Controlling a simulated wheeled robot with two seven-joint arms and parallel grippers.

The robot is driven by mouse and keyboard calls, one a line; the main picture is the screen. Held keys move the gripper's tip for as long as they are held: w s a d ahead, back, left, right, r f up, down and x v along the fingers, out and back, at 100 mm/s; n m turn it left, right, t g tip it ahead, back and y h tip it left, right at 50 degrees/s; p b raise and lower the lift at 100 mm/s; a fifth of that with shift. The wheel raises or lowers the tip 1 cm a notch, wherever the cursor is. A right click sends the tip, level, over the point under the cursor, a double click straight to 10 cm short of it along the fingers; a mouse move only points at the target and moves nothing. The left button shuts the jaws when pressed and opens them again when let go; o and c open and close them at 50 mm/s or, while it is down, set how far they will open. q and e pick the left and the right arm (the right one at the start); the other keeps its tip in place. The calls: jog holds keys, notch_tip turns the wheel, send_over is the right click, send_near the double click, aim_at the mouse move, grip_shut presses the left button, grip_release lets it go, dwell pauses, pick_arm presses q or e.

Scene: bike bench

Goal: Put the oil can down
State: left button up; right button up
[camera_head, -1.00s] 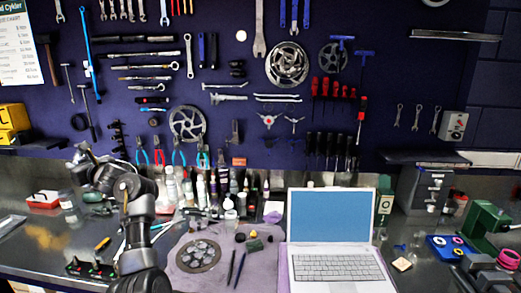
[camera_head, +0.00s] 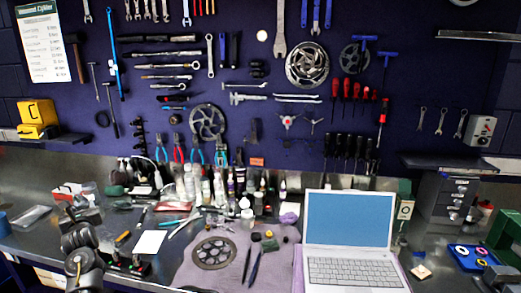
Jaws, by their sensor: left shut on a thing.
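My left arm comes in at the lower left. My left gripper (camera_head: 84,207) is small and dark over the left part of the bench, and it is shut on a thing. The held thing, taken as the oil can, is mostly hidden by the gripper and wrist, and its outline cannot be made out. I cannot tell whether it touches the bench top (camera_head: 30,243). My right gripper is not in view.
A green item (camera_head: 113,191) and a red box (camera_head: 66,191) stand behind the gripper. A clear tray (camera_head: 31,216) lies to its left. A white card (camera_head: 149,242), a purple cloth (camera_head: 193,272) with a chainring (camera_head: 214,253), and a laptop (camera_head: 348,220) lie to the right.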

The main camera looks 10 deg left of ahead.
pick_arm(q)
jog(key=w+d+f+m+t+h, duration=0.1)
jog(key=w+d+m+t+h, duration=0.15)
jog(key=d, duration=1.05)
jog(key=w+d+f+m+t+h, duration=0.1)
jog(key=d+m+t+h, duration=0.2)
jog(key=d, duration=1)
jog(key=s+d+r+m+h, duration=0.1)
jog(key=s+d+r+h, duration=0.25)
jog(key=d, duration=0.45)
jog(key=s+d+r+m+h, duration=0.1)
jog(key=s+d+r+h, duration=0.2)
jog(key=d, duration=0.5)
jog(key=s+d+r+m+h, duration=0.15)
jog(key=s+d+r, duration=0.25)
jog(key=d, duration=0.4)
notch_tip(320, 180, down, 10)
jog(key=b, duration=1)
jog(key=shift+s, duration=0.3)
jog(key=shift+r, duration=0.1)
